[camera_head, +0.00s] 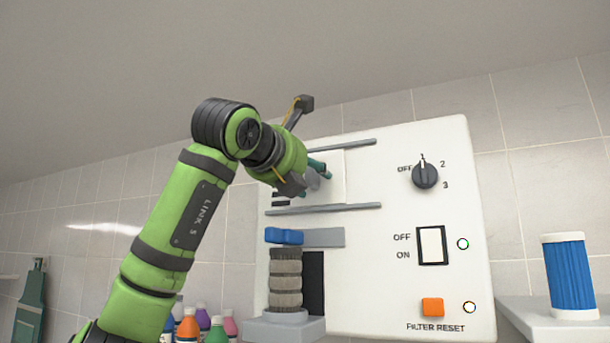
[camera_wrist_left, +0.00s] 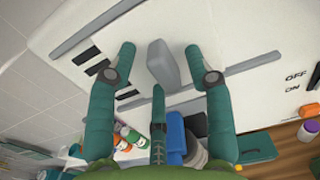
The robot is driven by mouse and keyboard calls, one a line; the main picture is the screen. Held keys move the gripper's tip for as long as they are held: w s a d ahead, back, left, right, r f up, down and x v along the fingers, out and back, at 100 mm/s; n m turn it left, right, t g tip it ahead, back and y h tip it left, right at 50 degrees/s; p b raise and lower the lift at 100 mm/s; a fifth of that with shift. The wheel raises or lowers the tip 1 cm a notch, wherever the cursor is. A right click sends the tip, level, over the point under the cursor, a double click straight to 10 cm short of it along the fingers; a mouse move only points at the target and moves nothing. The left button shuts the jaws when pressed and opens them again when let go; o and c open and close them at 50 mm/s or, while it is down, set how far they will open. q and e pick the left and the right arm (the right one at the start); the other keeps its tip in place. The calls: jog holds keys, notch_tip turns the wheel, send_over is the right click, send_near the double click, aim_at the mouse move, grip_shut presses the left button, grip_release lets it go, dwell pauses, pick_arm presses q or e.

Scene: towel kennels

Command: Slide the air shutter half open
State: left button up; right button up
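The air shutter is a white plate (camera_head: 336,181) between two grey rails on a white wall panel, with a grey upright handle (camera_wrist_left: 163,63). Dark vent slots (camera_head: 280,204) show at its left; they also show in the left wrist view (camera_wrist_left: 98,68). My left gripper (camera_head: 318,170) is at the shutter. In the left wrist view its green fingers (camera_wrist_left: 165,64) are spread on both sides of the handle, with visible gaps, so it is open. The gripper hides part of the shutter in the head view. My right gripper is not in view.
The upper rail (camera_head: 348,147) and lower rail (camera_head: 350,208) run along the panel (camera_head: 400,270). A rotary knob (camera_head: 425,175), a rocker switch (camera_head: 432,245) and an orange button (camera_head: 432,307) are at right. Below are a blue handle (camera_head: 284,236) and a stack of grey rolls (camera_head: 286,280).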

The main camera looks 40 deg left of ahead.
pick_arm(q)
jog(key=v, duration=1.2)
dwell(0.5)
